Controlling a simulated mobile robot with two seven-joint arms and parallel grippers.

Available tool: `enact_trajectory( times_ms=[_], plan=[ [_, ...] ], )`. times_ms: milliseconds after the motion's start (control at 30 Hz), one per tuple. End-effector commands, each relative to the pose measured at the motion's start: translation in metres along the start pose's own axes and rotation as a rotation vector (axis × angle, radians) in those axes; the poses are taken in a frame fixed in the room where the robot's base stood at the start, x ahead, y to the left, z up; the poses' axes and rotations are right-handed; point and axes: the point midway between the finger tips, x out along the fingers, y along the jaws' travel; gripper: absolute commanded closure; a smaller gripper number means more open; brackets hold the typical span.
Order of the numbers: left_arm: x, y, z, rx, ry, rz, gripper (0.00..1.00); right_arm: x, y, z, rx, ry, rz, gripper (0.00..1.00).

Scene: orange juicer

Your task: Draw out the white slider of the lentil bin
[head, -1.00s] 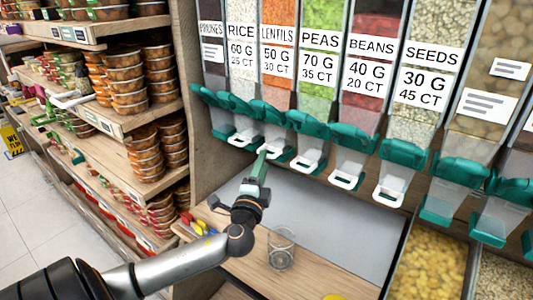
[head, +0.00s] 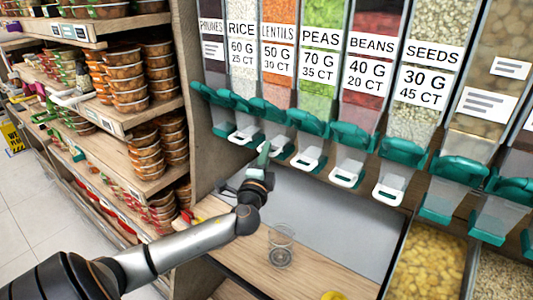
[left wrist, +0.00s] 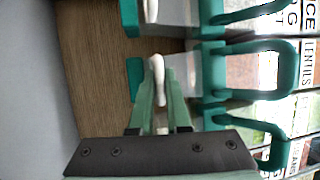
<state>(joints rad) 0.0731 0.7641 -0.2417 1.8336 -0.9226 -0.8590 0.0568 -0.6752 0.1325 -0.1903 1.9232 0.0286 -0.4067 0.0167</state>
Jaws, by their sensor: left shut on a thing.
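The lentil bin (head: 277,50) is filled with orange lentils and carries a "LENTILS 50 G 30 CT" label. It has a green lid and a clear spout, with a white slider (head: 285,151) at the spout's bottom edge. My left gripper (head: 264,152) reaches up to this slider from the front left. In the left wrist view, the green fingers (left wrist: 158,100) are shut on the white slider (left wrist: 157,70), and the fingertips hide part of it. My right gripper is not in view.
Neighbouring bins for rice (head: 242,45) and peas (head: 320,55) have similar spouts close on both sides. A clear cup (head: 280,256) stands on the wooden counter below. Shelves with stacked food tubs (head: 128,85) are at left.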

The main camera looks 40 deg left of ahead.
Motion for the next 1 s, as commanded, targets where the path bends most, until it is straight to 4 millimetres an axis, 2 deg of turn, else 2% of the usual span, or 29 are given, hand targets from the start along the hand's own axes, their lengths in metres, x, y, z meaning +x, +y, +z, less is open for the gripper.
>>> enact_trajectory(
  times_ms=[100, 1000],
  plan=[
    [-0.0002, 0.0005, -0.0001, 0.0, 0.0, 0.001, 1.0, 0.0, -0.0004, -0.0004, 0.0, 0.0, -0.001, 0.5],
    [-0.0005, 0.0012, -0.0001, 0.0, 0.0, 0.002, 1.0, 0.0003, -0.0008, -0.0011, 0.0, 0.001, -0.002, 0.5]
  ],
)
